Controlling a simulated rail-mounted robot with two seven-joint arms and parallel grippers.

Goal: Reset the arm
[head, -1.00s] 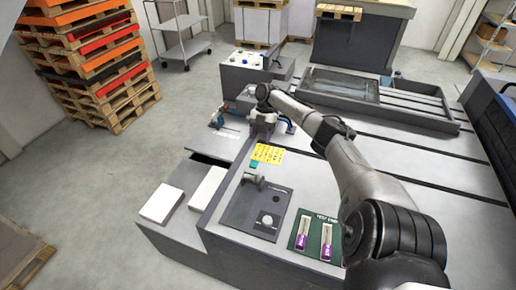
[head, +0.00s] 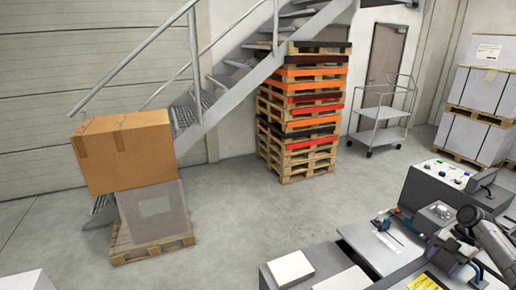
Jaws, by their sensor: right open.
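My right arm (head: 492,243) comes in at the right edge, over the grey machine (head: 404,268). Its gripper (head: 456,260) points down above the machine, near the yellow label (head: 426,282). The gripper is open and small in view, and I see nothing held in it. My left gripper is not in view.
A control panel (head: 452,176) with buttons stands behind the arm. A white pad (head: 291,268) lies on the lower grey surface. Stacked pallets (head: 300,115), a cardboard box (head: 125,152), stairs (head: 235,85) and a trolley (head: 381,113) stand farther off. The floor between is clear.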

